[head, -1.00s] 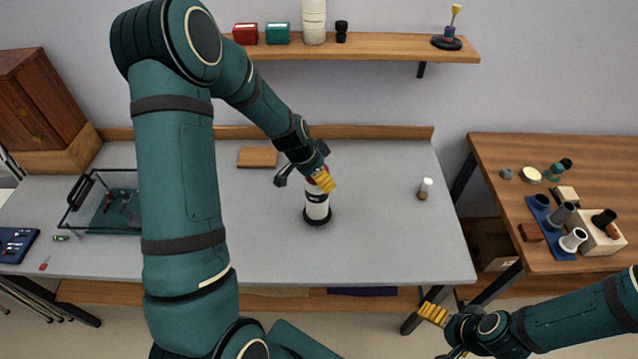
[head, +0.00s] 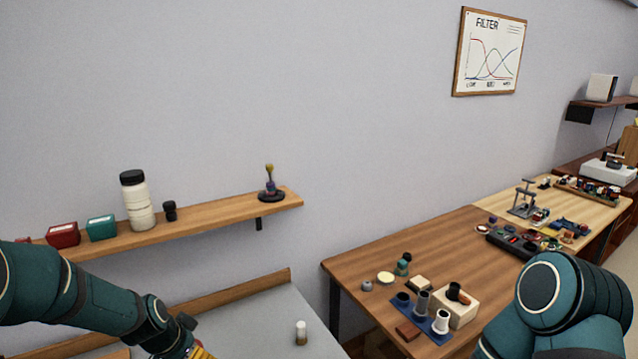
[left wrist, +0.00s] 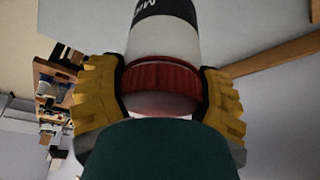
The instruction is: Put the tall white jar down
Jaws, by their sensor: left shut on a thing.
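A white jar (left wrist: 165,45) with a black label band and a ribbed red collar fills the middle of the left wrist view. My left gripper (left wrist: 163,90) is shut on it, with a yellow ribbed finger on each side of the red collar. In the head view my left gripper's yellow fingers (head: 202,353) just show at the bottom edge; the held jar is out of that picture. I cannot tell if its base touches a surface. Another tall white jar (head: 139,205), black-lidded, stands upright on the wall shelf. My right gripper is not in view.
The wooden shelf (head: 235,212) also holds a red box (head: 63,235), a green box (head: 101,228) and a small black item (head: 170,211). A small white-topped bottle (head: 301,332) stands on the grey table (head: 262,318). The brown table (head: 400,245) at right is crowded.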

